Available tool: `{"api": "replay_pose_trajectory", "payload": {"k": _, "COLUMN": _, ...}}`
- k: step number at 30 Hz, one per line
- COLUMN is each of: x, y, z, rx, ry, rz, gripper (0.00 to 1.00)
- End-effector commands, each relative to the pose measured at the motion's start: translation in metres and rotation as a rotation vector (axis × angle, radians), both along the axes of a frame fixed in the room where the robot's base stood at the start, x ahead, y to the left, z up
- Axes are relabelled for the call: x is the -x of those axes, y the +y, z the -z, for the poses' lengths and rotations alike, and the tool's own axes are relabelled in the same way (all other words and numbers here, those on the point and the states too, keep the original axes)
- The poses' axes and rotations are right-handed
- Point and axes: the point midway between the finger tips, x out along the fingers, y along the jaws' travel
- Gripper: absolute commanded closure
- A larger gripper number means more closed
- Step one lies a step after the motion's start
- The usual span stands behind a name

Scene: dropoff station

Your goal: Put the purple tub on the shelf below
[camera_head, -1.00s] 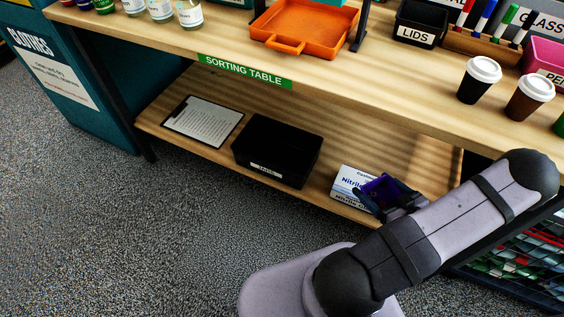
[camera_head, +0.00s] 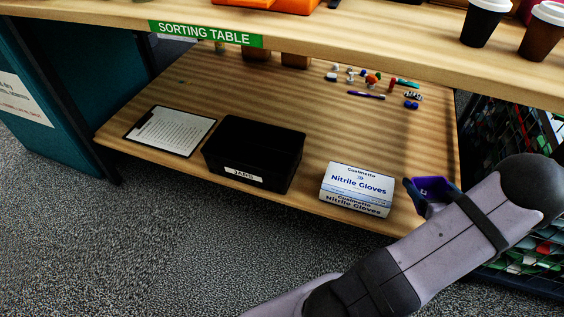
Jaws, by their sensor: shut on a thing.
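The purple tub (camera_head: 433,185) shows in part at the lower right, just right of the glove box and near the lower shelf's front right edge. My gripper (camera_head: 422,196) is shut on it. My arm hides most of the gripper and part of the tub. I cannot tell whether the tub touches the shelf. The lower shelf (camera_head: 300,110) is a wooden board under the sorting table (camera_head: 330,28).
A black bin (camera_head: 253,155), a clipboard (camera_head: 172,131) and a nitrile glove box (camera_head: 357,188) stand along the shelf's front. Small loose items, including a pen (camera_head: 366,95), lie at the back right. The middle is bare. Cups (camera_head: 484,22) stand on the table above.

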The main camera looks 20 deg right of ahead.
Motion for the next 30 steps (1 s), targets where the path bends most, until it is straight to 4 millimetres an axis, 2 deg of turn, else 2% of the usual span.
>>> {"api": "replay_pose_trajectory", "payload": {"k": 11, "x": 0.001, "y": -0.002, "z": 0.004, "rx": 0.000, "ry": 0.000, "rz": 0.008, "gripper": 0.45}}
{"api": "replay_pose_trajectory", "payload": {"k": 22, "x": 0.001, "y": -0.002, "z": 0.055, "rx": -0.001, "ry": 0.000, "rz": 0.006, "gripper": 0.45}}
{"api": "replay_pose_trajectory", "payload": {"k": 25, "x": 0.001, "y": -0.002, "z": 0.063, "rx": 0.000, "ry": -0.001, "rz": 0.007, "gripper": 0.45}}
{"api": "replay_pose_trajectory", "payload": {"k": 30, "x": 0.001, "y": -0.002, "z": 0.064, "rx": 0.001, "ry": -0.001, "rz": 0.007, "gripper": 0.45}}
